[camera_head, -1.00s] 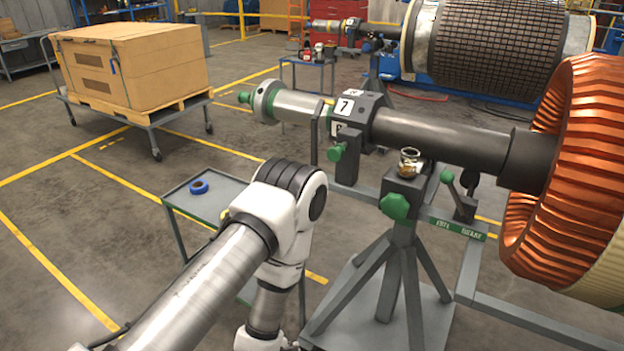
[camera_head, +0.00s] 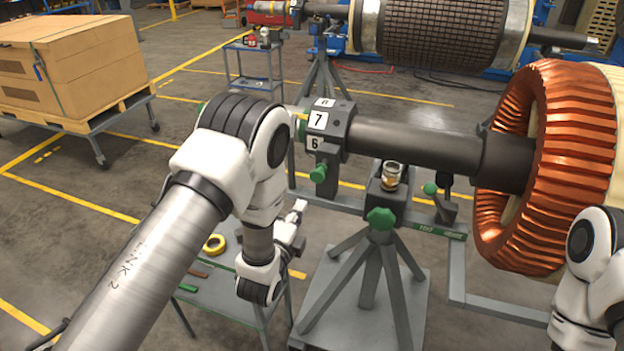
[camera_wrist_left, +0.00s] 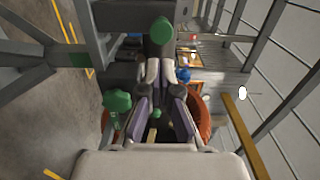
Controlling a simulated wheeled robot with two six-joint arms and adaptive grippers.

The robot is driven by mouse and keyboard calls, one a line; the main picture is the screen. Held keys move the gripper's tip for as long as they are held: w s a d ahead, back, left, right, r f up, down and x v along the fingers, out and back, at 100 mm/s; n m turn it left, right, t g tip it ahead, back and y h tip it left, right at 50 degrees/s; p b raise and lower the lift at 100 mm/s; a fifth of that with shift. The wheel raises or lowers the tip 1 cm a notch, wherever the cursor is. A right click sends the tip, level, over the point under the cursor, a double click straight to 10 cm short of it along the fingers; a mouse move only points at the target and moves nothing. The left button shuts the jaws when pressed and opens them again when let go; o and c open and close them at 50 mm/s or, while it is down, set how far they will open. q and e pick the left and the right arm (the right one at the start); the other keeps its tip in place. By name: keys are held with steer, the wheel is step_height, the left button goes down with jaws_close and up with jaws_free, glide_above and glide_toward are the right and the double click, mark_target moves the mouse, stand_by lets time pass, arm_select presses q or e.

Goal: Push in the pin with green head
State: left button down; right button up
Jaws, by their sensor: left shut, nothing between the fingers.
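The pin with a green head (camera_head: 318,173) sticks out of the underside of the dark numbered block (camera_head: 336,138) on the shaft. Its round green head (camera_wrist_left: 161,30) also shows in the left wrist view, just above the fingertips and seen end-on. My left gripper (camera_head: 298,212) is below and slightly left of the pin in the head view, apart from it. In the left wrist view its fingers (camera_wrist_left: 160,68) are shut with nothing between them. I cannot tell the exact gap to the head. My right arm shows at the lower right, but its gripper is outside the frame.
A green star knob (camera_head: 381,218) sits on the rotor stand (camera_head: 372,262), right of my left gripper. The copper rotor (camera_head: 545,165) is at right. A small grey table (camera_head: 225,295) with yellow tape (camera_head: 214,244) stands below my left arm.

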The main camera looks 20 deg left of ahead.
mark_target(316, 177)
arm_select(q)
steer(key=w+p, duration=0.1)
steer(key=w, duration=0.3)
steer(key=w+p, duration=0.2)
steer(key=w, duration=0.3)
steer(key=shift+w+d+r, duration=0.1)
steer(key=shift+d, duration=0.1)
steer(key=shift+w, duration=0.2)
arm_select(e)
step_height(316, 177, up, 4)
steer(key=shift+f, duration=0.2)
arm_select(q)
steer(key=shift+w, duration=0.1)
steer(key=w+b, duration=0.3)
steer(key=shift+w+f, duration=0.2)
steer(key=shift+f, duration=0.1)
steer(key=shift+r, duration=0.45)
arm_select(e)
step_height(316, 177, down, 3)
steer(key=shift+s+f, duration=0.1)
steer(key=shift+s, duration=0.05)
